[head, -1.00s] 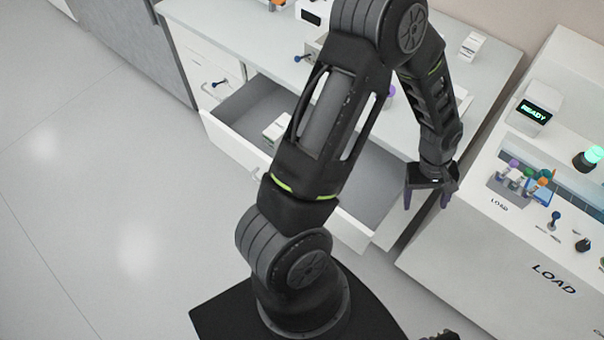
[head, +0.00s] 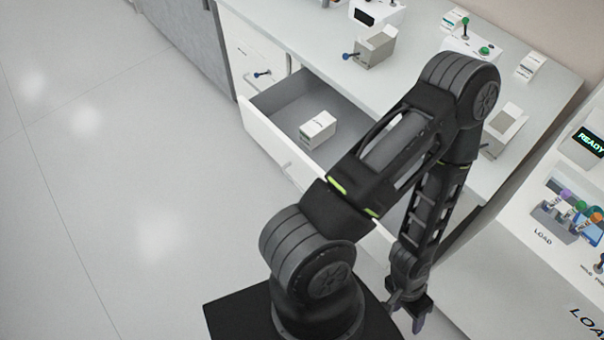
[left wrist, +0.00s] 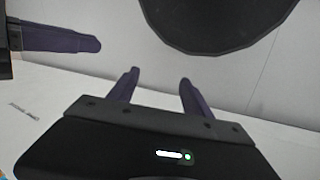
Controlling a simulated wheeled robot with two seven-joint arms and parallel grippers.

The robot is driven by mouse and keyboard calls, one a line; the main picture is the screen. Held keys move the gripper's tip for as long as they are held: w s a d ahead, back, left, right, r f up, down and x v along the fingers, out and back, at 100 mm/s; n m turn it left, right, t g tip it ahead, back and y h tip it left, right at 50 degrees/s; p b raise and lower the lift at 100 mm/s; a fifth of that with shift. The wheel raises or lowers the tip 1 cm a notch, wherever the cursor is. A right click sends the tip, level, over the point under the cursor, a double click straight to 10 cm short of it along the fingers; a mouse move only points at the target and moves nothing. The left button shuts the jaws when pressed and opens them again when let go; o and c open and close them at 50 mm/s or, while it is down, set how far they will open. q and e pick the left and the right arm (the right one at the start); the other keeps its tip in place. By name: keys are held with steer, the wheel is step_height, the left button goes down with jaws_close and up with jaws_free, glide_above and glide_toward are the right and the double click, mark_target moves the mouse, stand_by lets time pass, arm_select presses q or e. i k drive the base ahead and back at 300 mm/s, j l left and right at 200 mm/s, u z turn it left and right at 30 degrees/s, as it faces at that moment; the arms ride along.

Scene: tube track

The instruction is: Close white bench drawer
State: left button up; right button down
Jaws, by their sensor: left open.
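The white bench drawer (head: 270,150) is pulled out of the white bench (head: 330,58) in the head view. A small white box (head: 318,129) lies inside it. My left arm crosses over the drawer's right part and hides it. My left gripper (head: 405,318) is open and empty, low in the head view, in front of the bench and to the right of the drawer. Its two purple fingers also show apart in the left wrist view (left wrist: 157,88), with nothing between them. My right gripper cannot be made out in the head view.
Small boxes and a holder (head: 376,47) stand on the bench top. A white LOAD station (head: 540,250) with a tube rack (head: 565,215) is at the right. Open floor (head: 130,210) lies left of the drawer.

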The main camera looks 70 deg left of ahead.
mark_target(274, 117)
steer(key=u, duration=0.4)
steer(key=j+u, duration=0.15)
steer(key=u, duration=0.3)
steer(key=j+u, duration=0.1)
steer(key=u, duration=0.75)
steer(key=j+u, duration=0.15)
steer(key=u, duration=0.25)
